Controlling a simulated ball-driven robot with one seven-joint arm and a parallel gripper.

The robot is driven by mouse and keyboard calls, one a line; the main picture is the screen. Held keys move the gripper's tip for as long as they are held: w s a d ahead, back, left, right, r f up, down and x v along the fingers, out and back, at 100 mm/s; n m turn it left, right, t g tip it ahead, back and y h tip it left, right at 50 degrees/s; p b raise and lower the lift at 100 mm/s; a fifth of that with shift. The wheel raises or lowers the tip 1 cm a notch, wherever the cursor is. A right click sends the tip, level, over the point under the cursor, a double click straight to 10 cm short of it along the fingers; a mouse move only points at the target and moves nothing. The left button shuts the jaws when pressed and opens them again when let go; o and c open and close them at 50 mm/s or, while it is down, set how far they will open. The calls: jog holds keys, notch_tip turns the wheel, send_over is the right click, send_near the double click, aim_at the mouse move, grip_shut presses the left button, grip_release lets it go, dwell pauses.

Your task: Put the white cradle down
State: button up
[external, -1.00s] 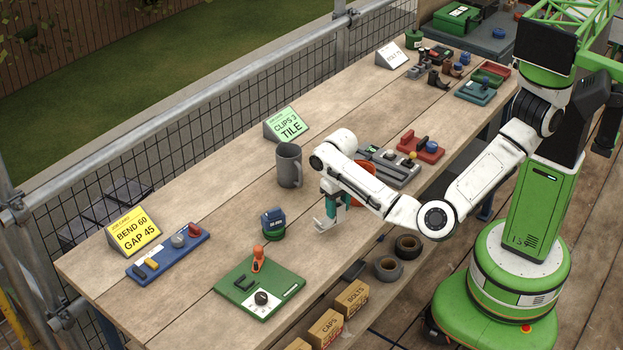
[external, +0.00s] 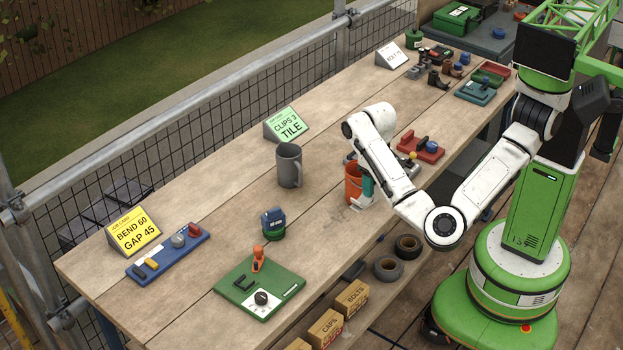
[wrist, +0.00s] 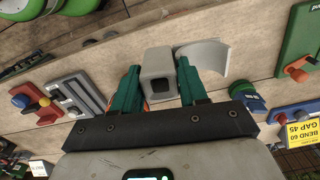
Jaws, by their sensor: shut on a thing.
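The white cradle (wrist: 207,58) has a square block at its base and a curved plate beside it. In the wrist view my gripper (wrist: 159,76) has its two teal fingers on either side of the block, shut on it. In the external view the gripper (external: 368,187) points down close to the orange cup, over the right side of the bench. The cradle (external: 361,203) shows as a small pale piece below the teal finger, partly hidden. I cannot tell whether it touches the bench.
The orange cup (external: 353,187) stands right by the gripper. A grey mug (external: 289,165) and a dark blue device (external: 273,224) stand to the left. A green board (external: 259,284) lies at the front. Bare wood (external: 322,225) lies between the device and the gripper.

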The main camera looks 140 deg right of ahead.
aim_at(362, 205)
jog(key=shift+n, duration=0.6)
jog(key=w+b, duration=0.1)
jog(key=w, duration=0.4)
jog(key=shift+w+f, duration=0.1)
jog(key=shift+w, duration=0.1)
jog(key=w+d+f, duration=0.2)
jog(key=w, duration=0.1)
jog(key=w+d+f, duration=0.2)
jog(key=w+f, duration=0.1)
jog(key=w, duration=0.1)
jog(key=w+d+f, duration=0.2)
jog(key=w+f, duration=0.1)
jog(key=shift+w+d+f, duration=0.25)
jog(key=shift+w+d, duration=0.05)
jog(key=shift+d, duration=0.05)
jog(key=shift+w+d+f, duration=0.2)
jog(key=shift+w+f, duration=0.1)
jog(key=shift+f, duration=0.1)
jog(key=shift+f+p, duration=0.45)
jog(key=shift+f, duration=1.2)
jog(key=o, duration=1.1)
jog(key=shift+f, duration=0.1)
